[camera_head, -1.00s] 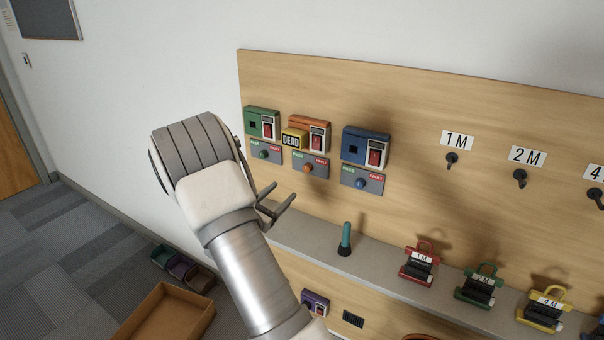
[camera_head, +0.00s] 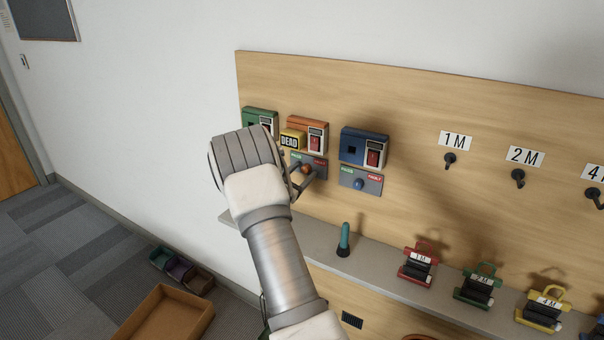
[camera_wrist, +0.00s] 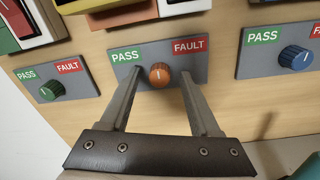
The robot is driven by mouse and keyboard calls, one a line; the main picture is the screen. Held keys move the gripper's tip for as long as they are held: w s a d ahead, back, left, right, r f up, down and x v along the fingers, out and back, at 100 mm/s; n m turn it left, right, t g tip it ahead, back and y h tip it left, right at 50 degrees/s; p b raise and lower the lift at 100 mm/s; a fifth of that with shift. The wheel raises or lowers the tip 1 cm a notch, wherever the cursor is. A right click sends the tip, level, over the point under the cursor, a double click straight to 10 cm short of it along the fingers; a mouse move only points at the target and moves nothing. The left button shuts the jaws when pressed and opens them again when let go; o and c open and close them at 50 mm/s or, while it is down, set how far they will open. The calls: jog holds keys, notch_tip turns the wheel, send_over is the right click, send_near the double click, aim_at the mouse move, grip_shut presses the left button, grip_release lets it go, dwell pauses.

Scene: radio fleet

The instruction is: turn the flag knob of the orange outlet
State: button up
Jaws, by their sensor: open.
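The orange outlet (camera_head: 318,129) is on the wooden board between the green and blue outlets, with a yellow DEAD block (camera_head: 292,140) on it. Below it is a grey plate (camera_wrist: 141,51) marked PASS on the left and FAULT on the right. Its orange knob (camera_wrist: 160,76) has a white mark that points about straight up in the wrist view. My gripper (camera_wrist: 158,82) is open, with one finger on each side of the orange knob. Whether the fingers touch the knob or the board I cannot tell. In the head view my arm hides part of the plate.
The green knob (camera_wrist: 51,91) and the blue knob (camera_wrist: 295,58) sit on similar plates to either side. Below, a grey shelf (camera_head: 377,274) carries a teal-handled tool (camera_head: 344,240) and several coloured tagged holders. Hooks with labels are on the right.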

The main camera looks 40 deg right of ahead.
jog(key=shift+c, duration=0.2)
grip_shut()
